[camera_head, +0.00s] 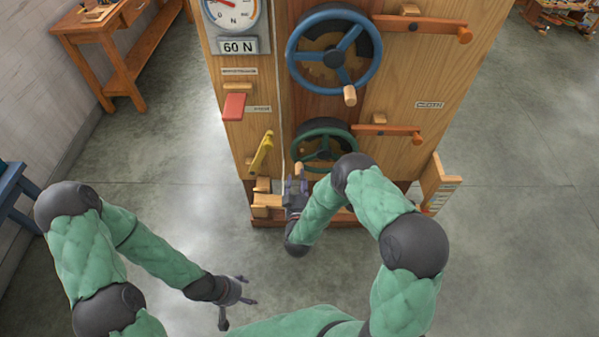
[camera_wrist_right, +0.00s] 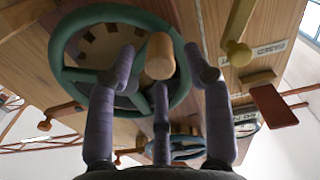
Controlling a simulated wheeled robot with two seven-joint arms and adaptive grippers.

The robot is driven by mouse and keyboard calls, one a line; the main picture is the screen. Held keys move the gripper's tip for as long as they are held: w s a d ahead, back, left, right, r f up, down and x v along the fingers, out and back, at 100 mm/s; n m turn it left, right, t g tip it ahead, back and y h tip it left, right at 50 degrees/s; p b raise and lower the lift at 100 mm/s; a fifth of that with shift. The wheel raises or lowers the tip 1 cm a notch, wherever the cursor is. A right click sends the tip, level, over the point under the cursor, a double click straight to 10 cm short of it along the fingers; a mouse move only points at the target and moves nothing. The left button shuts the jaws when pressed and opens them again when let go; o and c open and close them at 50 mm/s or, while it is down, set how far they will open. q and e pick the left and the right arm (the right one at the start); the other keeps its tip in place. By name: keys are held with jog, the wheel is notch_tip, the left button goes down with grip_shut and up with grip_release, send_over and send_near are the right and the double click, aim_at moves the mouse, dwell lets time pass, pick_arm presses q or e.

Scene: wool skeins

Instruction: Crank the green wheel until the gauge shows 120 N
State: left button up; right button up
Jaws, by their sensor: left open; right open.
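The green wheel (camera_head: 324,132) is mounted low on the wooden cabinet, below the blue wheel (camera_head: 333,52). Its wooden crank knob (camera_head: 299,168) points out at the wheel's lower left. In the right wrist view the knob (camera_wrist_right: 160,56) stands between the spread fingers. My right gripper (camera_head: 296,186) is open at the knob; I cannot tell whether a finger touches it. The gauge (camera_head: 232,10) is cut off at the top, and the plate (camera_head: 239,46) under it reads "60 N".
A red paddle (camera_head: 234,106) and a yellow lever (camera_head: 262,152) sit left of the wheels. Orange-handled wooden bars (camera_head: 387,131) sit to the right. A wooden flap (camera_head: 437,183) juts out at the lower right. A workbench (camera_head: 110,40) stands back left; open floor surrounds the cabinet.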

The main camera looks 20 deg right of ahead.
jog(key=shift+x, duration=2)
grip_shut()
